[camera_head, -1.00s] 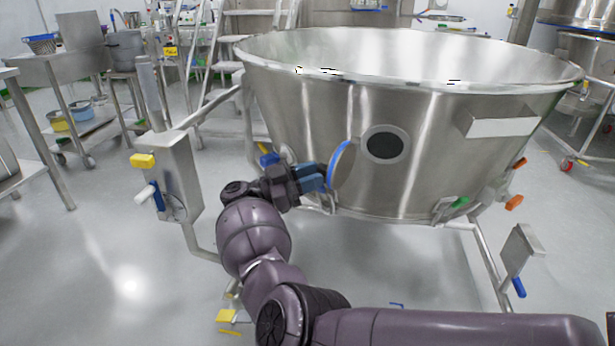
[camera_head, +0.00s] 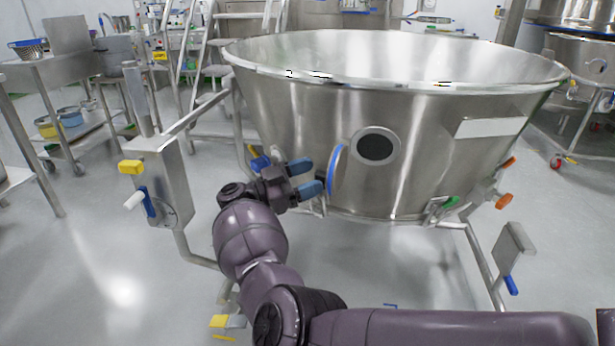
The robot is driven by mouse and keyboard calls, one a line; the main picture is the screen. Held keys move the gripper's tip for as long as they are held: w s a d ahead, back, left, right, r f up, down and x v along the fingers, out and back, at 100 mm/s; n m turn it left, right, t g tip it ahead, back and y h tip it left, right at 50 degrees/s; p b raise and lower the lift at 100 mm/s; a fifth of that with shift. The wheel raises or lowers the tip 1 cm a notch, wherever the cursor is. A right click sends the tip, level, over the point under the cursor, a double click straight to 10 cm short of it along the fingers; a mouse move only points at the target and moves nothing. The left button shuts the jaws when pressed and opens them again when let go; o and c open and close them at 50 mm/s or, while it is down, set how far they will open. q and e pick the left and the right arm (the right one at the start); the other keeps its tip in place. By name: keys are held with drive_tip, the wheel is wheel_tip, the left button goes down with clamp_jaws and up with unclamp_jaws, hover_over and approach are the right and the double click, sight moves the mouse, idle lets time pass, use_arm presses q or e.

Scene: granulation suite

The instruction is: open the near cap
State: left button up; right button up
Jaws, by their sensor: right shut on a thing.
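The near cap (camera_head: 337,174) is a round disc with a blue rim, seen nearly edge-on. It stands out from the steel bowl, just left of a round port (camera_head: 375,147) with a pale ring and a dark, uncovered middle. My right gripper (camera_head: 314,178) is at the cap's left side, its two blue fingers one above the other, shut on the cap; the exact grip point is partly hidden. My left gripper is not in view.
The large steel bowl (camera_head: 290,115) fills the middle, on a tubular frame. A steel box with a blue lever (camera_head: 148,202) stands at left. Green (camera_head: 450,202) and orange (camera_head: 504,201) handles sit at the bowl's lower right.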

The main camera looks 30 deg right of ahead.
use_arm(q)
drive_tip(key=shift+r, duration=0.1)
use_arm(e)
drive_tip(key=shift+w+d+r, duration=0.15)
drive_tip(key=shift+d+r, duration=0.2)
drive_tip(key=shift+r, duration=0.4)
drive_tip(key=o, duration=0.4)
wheel_tip(320, 180, up, 6)
drive_tip(key=p, duration=0.2)
drive_tip(key=r, duration=0.1)
drive_tip(key=r+p, duration=0.1)
drive_tip(key=r, duration=0.1)
drive_tip(key=r+p, duration=0.1)
drive_tip(key=r, duration=0.1)
drive_tip(key=shift+s+d+r, duration=0.1)
drive_tip(key=shift+s+r, duration=0.1)
drive_tip(key=shift+s, duration=0.1)
drive_tip(key=c, duration=0.4)
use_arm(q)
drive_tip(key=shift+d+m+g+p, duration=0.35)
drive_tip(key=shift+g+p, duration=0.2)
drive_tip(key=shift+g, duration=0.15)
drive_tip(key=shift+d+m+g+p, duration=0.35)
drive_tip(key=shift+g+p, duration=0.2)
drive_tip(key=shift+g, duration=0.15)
use_arm(e)
wheel_tip(320, 180, up, 7)
drive_tip(key=shift+a, duration=0.45)
drive_tip(key=shift+w, duration=0.15)
